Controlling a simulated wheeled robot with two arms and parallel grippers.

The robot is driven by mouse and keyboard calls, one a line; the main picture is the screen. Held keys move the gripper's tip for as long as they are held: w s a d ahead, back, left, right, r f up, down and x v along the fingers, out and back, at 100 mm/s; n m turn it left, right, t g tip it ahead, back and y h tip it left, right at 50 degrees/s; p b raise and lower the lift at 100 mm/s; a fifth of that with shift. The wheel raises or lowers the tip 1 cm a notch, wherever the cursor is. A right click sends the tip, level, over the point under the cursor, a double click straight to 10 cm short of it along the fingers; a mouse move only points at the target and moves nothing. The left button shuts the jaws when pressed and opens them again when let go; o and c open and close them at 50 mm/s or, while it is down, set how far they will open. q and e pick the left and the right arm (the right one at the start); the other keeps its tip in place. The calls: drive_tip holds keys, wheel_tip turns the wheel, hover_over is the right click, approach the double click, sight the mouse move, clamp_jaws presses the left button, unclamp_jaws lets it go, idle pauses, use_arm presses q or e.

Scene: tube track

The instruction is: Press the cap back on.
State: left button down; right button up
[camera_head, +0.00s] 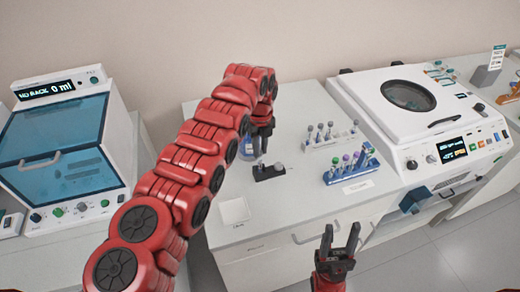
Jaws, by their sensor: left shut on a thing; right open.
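My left gripper (260,148) points down over the white bench, above and slightly behind a small black holder (268,173). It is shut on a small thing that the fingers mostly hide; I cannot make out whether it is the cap. A tiny pale piece shows at the right end of the black holder, too small to identify. A round bluish vessel (245,152) stands just left of the fingers, partly behind my arm. My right gripper (341,236) is open and empty, low in front of the bench's front face.
A blue rack (348,170) of capped tubes and a row of tubes in a white rack (330,138) stand right of the holder. A white square pad (234,210) lies near the front edge. A centrifuge (400,110) stands right, a blue-windowed machine (62,150) left.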

use_arm(q)
drive_tip(key=shift+f+b, duration=0.3)
drive_tip(key=shift+b, duration=0.9)
idle(1.7)
drive_tip(key=shift+f, duration=0.25)
idle(0.5)
drive_tip(key=c, duration=0.7)
unclamp_jaws()
drive_tip(key=shift+r, duration=0.1)
